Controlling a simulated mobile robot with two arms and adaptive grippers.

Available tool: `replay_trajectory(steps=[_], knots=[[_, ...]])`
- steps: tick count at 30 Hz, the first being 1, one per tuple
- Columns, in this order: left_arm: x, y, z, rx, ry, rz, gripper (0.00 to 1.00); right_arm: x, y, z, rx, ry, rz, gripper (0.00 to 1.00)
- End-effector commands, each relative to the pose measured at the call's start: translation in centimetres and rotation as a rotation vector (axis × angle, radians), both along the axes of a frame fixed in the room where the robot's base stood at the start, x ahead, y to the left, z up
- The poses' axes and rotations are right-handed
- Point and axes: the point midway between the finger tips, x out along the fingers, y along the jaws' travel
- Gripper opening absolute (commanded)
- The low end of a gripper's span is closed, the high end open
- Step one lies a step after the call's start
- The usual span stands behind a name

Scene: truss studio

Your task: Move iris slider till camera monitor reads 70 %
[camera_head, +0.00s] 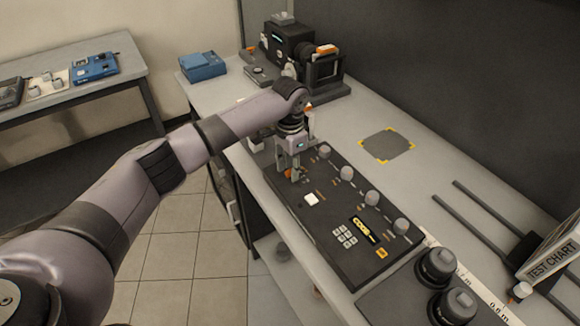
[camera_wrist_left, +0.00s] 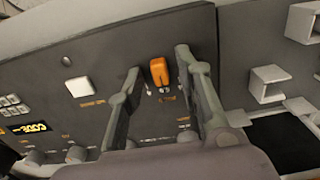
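The dark control panel (camera_head: 318,228) lies on the long bench. Its orange iris slider knob (camera_wrist_left: 159,71) shows in the left wrist view, between the fingertips of my left gripper (camera_wrist_left: 160,62). The fingers stand apart on both sides of the knob, with gaps visible, so the gripper is open. In the head view, my left gripper (camera_head: 290,172) points down at the panel's far left end, and the knob is mostly hidden by it. The black camera (camera_head: 289,42) stands at the bench's far end; no monitor percentage is readable. My right gripper is not in view.
The panel carries several grey knobs (camera_head: 372,198), a white button (camera_head: 312,199), a keypad (camera_head: 344,237) and a lit yellow display (camera_head: 364,229). A grey pad with yellow corners (camera_head: 386,145) lies behind. A blue box (camera_head: 203,66) sits at the far left.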

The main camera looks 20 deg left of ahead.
Motion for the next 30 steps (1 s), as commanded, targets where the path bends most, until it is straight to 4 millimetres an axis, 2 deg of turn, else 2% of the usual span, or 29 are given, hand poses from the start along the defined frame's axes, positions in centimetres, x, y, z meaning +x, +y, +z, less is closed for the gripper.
replay_trajectory(steps=[7,11,14,24,30], knots=[[0.0,0.0,0.0,0.0,0.0,0.0,0.33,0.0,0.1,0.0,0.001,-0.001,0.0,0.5],[0.1,0.0,0.8,-0.001,-0.002,0.0,0.33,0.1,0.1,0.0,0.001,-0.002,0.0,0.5],[0.1,-0.1,2.4,-0.002,-0.004,-0.001,0.33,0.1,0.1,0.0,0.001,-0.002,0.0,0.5],[0.1,0.0,9.4,-0.001,-0.002,0.0,0.33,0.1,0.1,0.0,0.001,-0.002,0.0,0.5],[0.0,0.0,11.6,0.0,0.0,0.0,0.33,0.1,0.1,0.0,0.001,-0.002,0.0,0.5]])
